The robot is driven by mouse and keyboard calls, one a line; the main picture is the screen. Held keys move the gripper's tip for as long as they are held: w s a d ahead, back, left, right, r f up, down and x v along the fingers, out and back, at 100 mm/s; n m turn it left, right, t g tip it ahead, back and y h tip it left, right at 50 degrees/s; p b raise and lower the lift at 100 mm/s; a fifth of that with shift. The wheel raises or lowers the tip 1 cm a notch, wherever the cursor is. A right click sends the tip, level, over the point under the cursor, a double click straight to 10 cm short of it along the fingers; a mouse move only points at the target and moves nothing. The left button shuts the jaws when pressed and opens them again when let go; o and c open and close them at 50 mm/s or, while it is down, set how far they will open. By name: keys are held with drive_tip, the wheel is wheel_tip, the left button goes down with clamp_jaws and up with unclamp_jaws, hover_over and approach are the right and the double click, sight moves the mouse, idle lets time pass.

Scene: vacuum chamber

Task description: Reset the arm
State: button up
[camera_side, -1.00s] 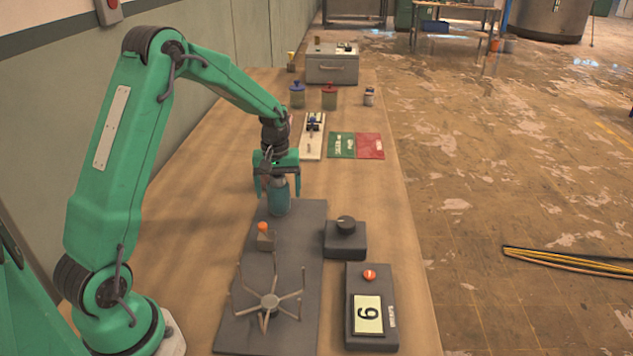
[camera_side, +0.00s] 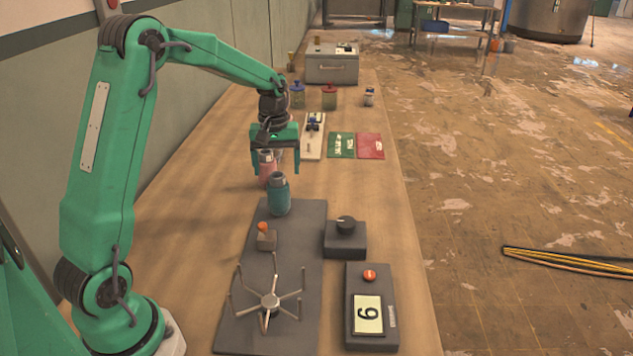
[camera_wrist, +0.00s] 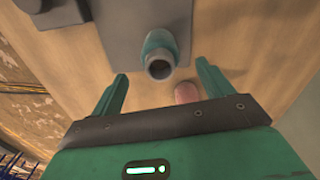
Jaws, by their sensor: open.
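My gripper (camera_side: 275,168) is a green two-finger hand at the end of my green arm. It is open and empty, pointing down above the far end of the dark base plate (camera_side: 240,325). A teal cylinder (camera_side: 280,196) with a grey open top stands upright on that plate, just below and nearer than the fingers. In the wrist view the teal cylinder (camera_wrist: 160,55) shows ahead of the fingers (camera_wrist: 160,85), apart from them. A pinkish-red cylinder (camera_side: 266,166) stands behind the gripper, partly hidden by it; a pinkish rounded top (camera_wrist: 186,92) also shows in the wrist view.
A spoked metal wheel (camera_side: 269,301) and a small orange-topped lever (camera_side: 264,236) are on the plate. A knob box (camera_side: 345,240) and a box with a red button and display (camera_side: 371,308) stand right. Green and red mats (camera_side: 355,145), jars (camera_side: 329,97) and a grey case (camera_side: 332,66) lie farther back.

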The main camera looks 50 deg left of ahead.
drive_tip(key=s+d+r+m+t, duration=0.3)
drive_tip(key=s+d+r+m, duration=0.2)
drive_tip(key=s+d+r, duration=0.55)
drive_tip(key=s+d+r+m+t, duration=0.1)
drive_tip(key=s+d+m, duration=0.4)
drive_tip(key=s, duration=0.7)
drive_tip(key=shift+d+m+t, duration=0.3)
drive_tip(key=shift+d+t, duration=0.25)
drive_tip(key=shift+t, duration=0.25)
drive_tip(key=shift+r, duration=0.1)
